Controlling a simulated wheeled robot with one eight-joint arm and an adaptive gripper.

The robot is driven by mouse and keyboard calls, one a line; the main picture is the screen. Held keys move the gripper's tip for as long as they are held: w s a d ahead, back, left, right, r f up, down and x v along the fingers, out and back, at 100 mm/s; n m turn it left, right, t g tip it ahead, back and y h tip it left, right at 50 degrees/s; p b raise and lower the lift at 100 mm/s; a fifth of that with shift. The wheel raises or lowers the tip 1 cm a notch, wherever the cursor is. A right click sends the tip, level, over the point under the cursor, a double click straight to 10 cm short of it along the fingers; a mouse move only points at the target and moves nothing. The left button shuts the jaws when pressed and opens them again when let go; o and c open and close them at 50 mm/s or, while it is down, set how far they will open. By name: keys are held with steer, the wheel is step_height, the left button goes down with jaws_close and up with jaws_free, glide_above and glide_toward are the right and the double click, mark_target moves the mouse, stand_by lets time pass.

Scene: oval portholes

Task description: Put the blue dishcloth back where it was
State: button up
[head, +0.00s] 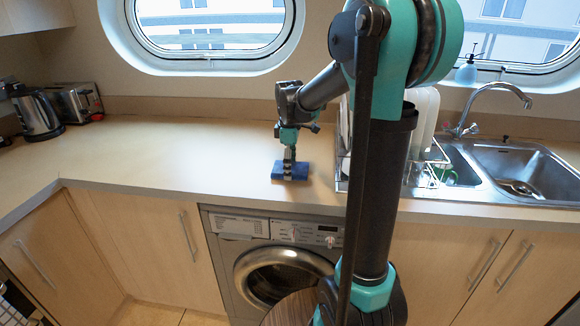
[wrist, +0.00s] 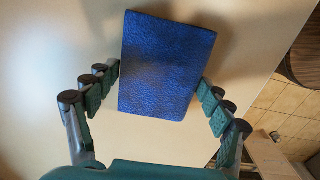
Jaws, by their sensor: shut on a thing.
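The blue dishcloth (head: 298,172) is a flat, folded rectangle at the counter near its front edge, above the washing machine. In the wrist view the dishcloth (wrist: 168,62) shows its textured top between the two fingers. My gripper (head: 289,163) points down over it and is shut on it, one finger at each side edge. In the wrist view my gripper (wrist: 160,80) spans the width of the cloth. I cannot tell whether the cloth rests on the counter or is slightly above it.
The counter (head: 180,150) is clear to the left as far as the kettle (head: 37,114) and toaster (head: 76,102). A dish rack (head: 432,158) with plates stands close to the right, then the sink (head: 530,170). The washing machine (head: 270,228) is below.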

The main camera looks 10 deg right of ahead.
steer(key=shift+f, duration=0.1)
steer(key=o, duration=1.4)
step_height(320, 180, up, 12)
steer(key=shift+s+r, duration=0.15)
steer(key=shift+s, duration=0.15)
